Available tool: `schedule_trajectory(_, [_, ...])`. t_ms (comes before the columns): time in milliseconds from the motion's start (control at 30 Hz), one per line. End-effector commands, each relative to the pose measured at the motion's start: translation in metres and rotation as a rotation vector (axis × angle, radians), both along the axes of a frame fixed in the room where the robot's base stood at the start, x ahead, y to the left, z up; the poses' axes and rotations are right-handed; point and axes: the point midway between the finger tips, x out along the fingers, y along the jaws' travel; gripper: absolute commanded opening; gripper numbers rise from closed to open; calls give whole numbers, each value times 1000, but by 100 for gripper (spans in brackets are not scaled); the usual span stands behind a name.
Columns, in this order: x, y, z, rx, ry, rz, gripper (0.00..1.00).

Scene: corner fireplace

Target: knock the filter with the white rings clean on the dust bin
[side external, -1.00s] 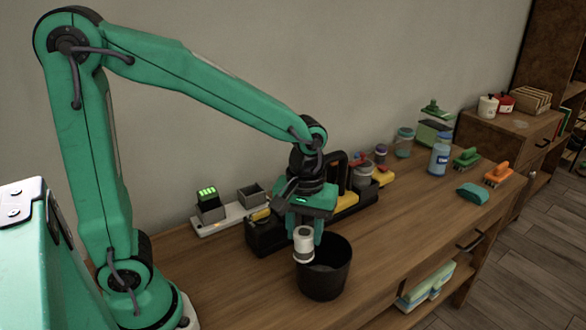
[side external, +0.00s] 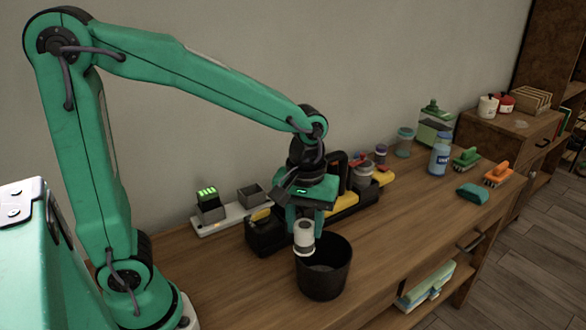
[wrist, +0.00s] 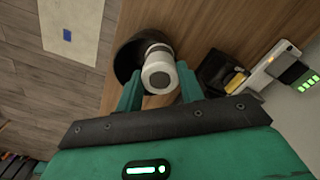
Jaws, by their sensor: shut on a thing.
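My gripper (side external: 304,229) is shut on the filter with the white rings (side external: 304,240), a small white cylinder with a grey band and a dark end. The filter also shows in the wrist view (wrist: 159,70) between the two green fingers (wrist: 158,88). The black, round, open-topped dust bin (side external: 323,278) stands on the wooden bench. The filter is at the bin's left rim in the side view and overlaps the rim in the wrist view. I cannot tell whether they touch.
A black and yellow vacuum body (side external: 345,203) lies behind the bin. A charger strip with a green-lit battery (side external: 208,199) stands at the left. A blue bottle (side external: 439,159), jars and brushes stand farther right. The bench front right of the bin is clear.

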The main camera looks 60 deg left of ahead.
Motion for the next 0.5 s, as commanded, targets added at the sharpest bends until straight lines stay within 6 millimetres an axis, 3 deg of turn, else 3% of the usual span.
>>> schedule_trajectory(167, [-1, 0, -21, 1, 6, 0, 12])
schedule_trajectory(200, [0, 0, -20, 0, 1, 0, 9])
schedule_trajectory(500, [0, 0, -8, 0, -1, 0, 8])
